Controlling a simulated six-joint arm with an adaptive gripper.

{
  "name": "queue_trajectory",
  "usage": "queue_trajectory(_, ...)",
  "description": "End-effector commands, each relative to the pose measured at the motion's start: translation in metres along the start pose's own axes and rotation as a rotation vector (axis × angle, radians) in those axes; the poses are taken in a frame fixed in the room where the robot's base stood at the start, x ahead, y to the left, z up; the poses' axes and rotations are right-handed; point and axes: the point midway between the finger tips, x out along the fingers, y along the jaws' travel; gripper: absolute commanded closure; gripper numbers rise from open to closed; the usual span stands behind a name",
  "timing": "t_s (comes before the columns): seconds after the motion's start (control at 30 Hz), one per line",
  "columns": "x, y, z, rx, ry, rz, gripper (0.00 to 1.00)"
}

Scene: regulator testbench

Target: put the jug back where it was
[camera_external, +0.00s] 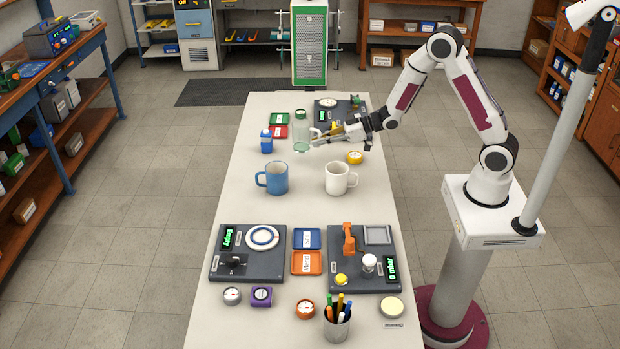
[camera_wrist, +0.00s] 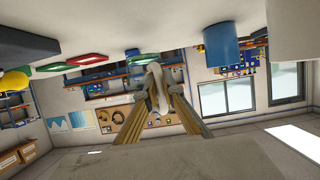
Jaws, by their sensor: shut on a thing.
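The jug (camera_external: 302,137) is clear with a green tint and stands upright near the far middle of the white table. My gripper (camera_external: 318,139) reaches in from the right and is shut at the jug's right side. The wrist view looks upside down, with the table along the top. There my gripper's fingers (camera_wrist: 158,97) close on a pale handle-like part, with the clear jug (camera_wrist: 139,73) just behind it. I cannot tell whether the jug's base touches the table.
A blue bottle (camera_external: 266,142) and green and red trays (camera_external: 279,132) are left of the jug. A blue mug (camera_external: 274,178) and white mug (camera_external: 338,179) stand nearer the camera. A panel with a gauge (camera_external: 333,111) lies behind my gripper.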

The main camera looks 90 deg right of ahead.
Motion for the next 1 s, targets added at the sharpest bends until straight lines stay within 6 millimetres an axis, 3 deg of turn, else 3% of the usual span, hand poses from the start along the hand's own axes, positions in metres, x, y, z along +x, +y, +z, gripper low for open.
queue_trajectory(0.37, 0.001, 0.000, 0.002, 0.000, 0.001, 0.000, 1.00)
queue_trajectory(0.8, 0.014, -0.001, 0.034, 0.000, 0.000, 0.000, 1.00)
queue_trajectory(1.0, 0.015, 0.000, 0.038, 0.000, 0.002, 0.000, 1.00)
